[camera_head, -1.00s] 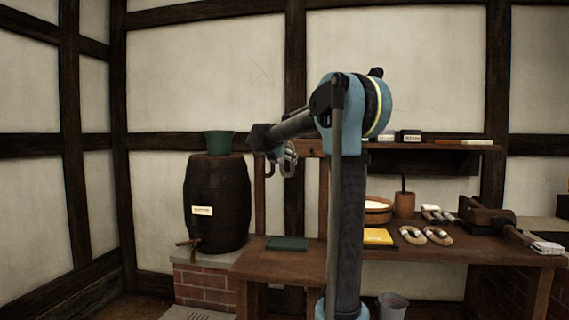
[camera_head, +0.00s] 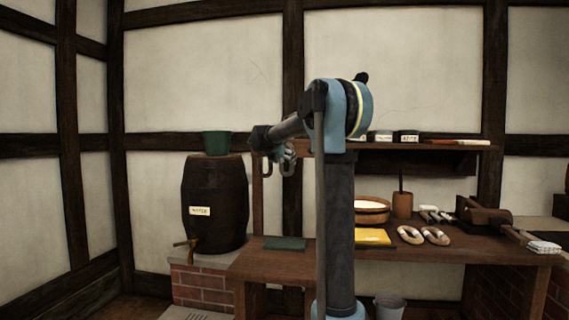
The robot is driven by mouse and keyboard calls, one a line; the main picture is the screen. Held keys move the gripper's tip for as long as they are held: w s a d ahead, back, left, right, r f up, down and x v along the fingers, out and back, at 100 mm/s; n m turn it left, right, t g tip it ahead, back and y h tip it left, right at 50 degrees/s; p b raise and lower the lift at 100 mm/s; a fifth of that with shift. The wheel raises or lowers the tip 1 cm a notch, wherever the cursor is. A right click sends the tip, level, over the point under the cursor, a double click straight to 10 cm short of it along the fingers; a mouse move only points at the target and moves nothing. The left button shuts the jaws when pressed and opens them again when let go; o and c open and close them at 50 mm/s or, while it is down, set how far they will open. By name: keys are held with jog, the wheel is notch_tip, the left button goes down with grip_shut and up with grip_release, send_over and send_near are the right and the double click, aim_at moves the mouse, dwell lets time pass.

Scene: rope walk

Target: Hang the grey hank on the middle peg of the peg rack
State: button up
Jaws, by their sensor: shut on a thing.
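My gripper (camera_head: 278,158) is at the end of my raised arm, left of the column and in front of the shelf's left end. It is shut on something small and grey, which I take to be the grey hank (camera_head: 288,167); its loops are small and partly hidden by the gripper. The peg rack and its middle peg cannot be made out; my arm covers part of the shelf and wall there.
A dark barrel (camera_head: 213,225) with a green pot (camera_head: 216,143) stands left. A shelf (camera_head: 430,146) runs behind.

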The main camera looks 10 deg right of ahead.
jog(key=shift+w+d+f, duration=0.3)
jog(key=shift+w+f, duration=0.25)
jog(key=shift+w, duration=0.3)
dwell(0.3)
jog(key=o, duration=1.3)
